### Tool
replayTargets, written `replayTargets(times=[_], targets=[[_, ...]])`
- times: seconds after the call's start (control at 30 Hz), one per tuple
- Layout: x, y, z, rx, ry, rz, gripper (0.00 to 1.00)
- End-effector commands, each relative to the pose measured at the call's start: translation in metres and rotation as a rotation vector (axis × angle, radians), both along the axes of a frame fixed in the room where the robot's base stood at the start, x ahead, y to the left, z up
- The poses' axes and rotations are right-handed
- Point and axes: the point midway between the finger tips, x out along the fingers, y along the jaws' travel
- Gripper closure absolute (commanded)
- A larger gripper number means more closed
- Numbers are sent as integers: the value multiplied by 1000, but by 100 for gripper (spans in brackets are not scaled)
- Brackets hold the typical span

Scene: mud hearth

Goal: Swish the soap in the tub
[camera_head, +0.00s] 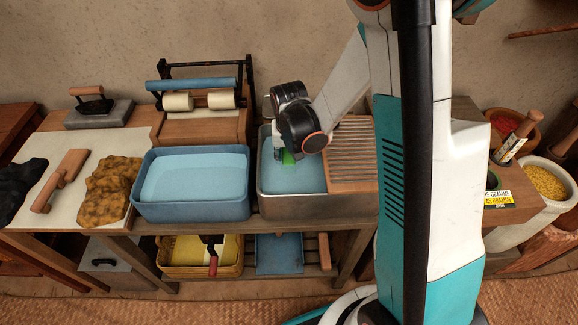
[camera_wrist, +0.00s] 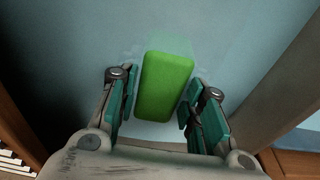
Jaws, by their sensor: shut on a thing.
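A green bar of soap (camera_wrist: 165,85) is between the two fingers of my gripper (camera_wrist: 160,105) in the wrist view. The fingers are shut on it. In the head view the soap (camera_head: 288,157) shows as a small green patch below my gripper (camera_head: 287,153), partly hidden by my wrist. My gripper points down into the grey metal tub (camera_head: 262,195), which holds pale blue water. A faint lighter patch surrounds the soap in the wrist view. I cannot tell how deep the soap sits in the water.
A wooden slatted board (camera_head: 352,150) covers the tub's right part. A blue basin (camera_head: 190,212) of pale blue liquid stands to the left. A roller wringer (camera_head: 200,98) stands behind. Brown sponge-like lumps (camera_head: 112,185) and a wooden-handled tool (camera_head: 60,180) lie further left.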

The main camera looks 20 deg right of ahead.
Motion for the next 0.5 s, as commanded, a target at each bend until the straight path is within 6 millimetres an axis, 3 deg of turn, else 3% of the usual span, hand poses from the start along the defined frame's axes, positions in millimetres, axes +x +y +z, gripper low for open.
replayTargets(times=[0.23,0.5], targets=[[9,-3,0,0,0,1,84],[-21,7,0,0,0,3,84]])
